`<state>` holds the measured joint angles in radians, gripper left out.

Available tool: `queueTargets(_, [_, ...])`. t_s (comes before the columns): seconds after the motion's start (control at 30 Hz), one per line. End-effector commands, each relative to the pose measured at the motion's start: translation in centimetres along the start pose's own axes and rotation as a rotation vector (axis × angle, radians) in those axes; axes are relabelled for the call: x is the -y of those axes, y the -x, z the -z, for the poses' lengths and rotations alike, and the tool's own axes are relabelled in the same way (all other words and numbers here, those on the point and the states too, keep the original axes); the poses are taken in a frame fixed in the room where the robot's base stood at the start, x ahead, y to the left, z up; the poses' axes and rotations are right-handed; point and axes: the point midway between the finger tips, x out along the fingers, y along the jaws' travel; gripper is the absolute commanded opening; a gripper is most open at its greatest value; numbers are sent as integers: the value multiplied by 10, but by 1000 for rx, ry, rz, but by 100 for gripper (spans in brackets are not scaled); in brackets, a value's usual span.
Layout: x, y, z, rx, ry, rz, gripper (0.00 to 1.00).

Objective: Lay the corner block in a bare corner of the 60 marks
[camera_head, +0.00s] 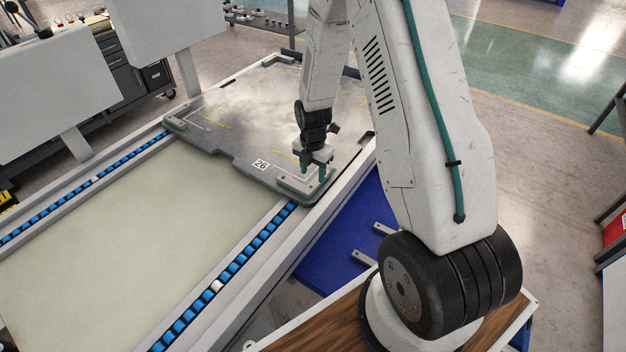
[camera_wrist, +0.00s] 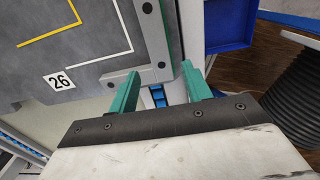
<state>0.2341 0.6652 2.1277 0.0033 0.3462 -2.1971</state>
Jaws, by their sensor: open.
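A grey L-shaped corner block (camera_head: 293,184) with dark holes lies at the near right corner of a grey plate (camera_head: 240,100). In the wrist view the block (camera_wrist: 154,38) sits just outside a white angled mark (camera_wrist: 128,30), with a yellow angled mark (camera_wrist: 60,36) further in. My gripper (camera_head: 312,171) is over this corner. In the wrist view its teal fingers (camera_wrist: 160,84) are open, one on either side of the block's bend; I cannot tell whether they touch it. A "26" label (camera_wrist: 59,82) is readable; no "60" is.
Another light corner piece (camera_head: 176,123) lies at the plate's left corner. The plate rests on a conveyor with blue rollers (camera_head: 240,255). Grey panels (camera_head: 60,85) stand at left. A blue surface (camera_head: 345,235) lies beside the conveyor. The plate's middle is bare.

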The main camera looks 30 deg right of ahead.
Motion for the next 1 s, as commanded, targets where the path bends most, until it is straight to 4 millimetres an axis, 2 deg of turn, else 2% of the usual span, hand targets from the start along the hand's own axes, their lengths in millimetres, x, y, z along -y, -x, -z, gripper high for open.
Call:
queueTargets(0.03, [-1,14,0,2,0,-3,49])
queueTargets(0.2, [0,46,0,2,0,-2,49])
queueTargets(0.47, [0,74,1,1,-14,-1,49])
queueTargets(0.57, [2,97,8,5,-86,-7,49])
queueTargets(0.77, [19,184,44,13,-431,-34,49])
queueTargets(0.9, [45,242,77,10,-717,-52,49])
queueTargets(1.0, [69,277,102,5,-923,-65,49])
